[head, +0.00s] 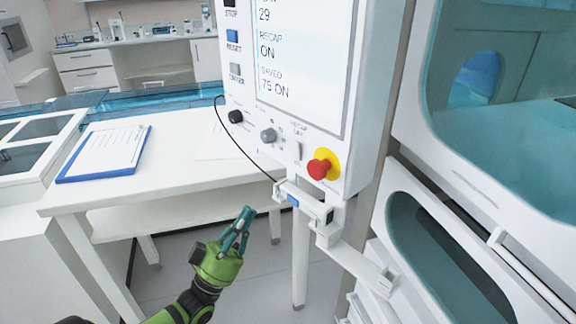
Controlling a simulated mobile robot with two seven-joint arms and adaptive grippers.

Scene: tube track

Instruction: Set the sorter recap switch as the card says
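The sorter's white control panel (240,80) stands at upper centre. Its screen (300,60) reads "29", "RECAP ON" and "SAVED 75 ON". A small pale switch (297,151) sits low on the panel under small lettering that seems to say recap; its position is too small to tell. A clipboard with a printed sheet (108,149) lies on the white table; its text is unreadable. My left gripper (247,210), green with teal fingers, is below and left of the panel, apart from it. Its fingertips are together and it holds nothing. My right gripper is out of view.
A dark knob (235,117), a grey knob (268,135) and a red stop button (319,168) flank the switch. A white bracket with a cabled device (302,200) juts out below the panel. The white table (170,185) is at left.

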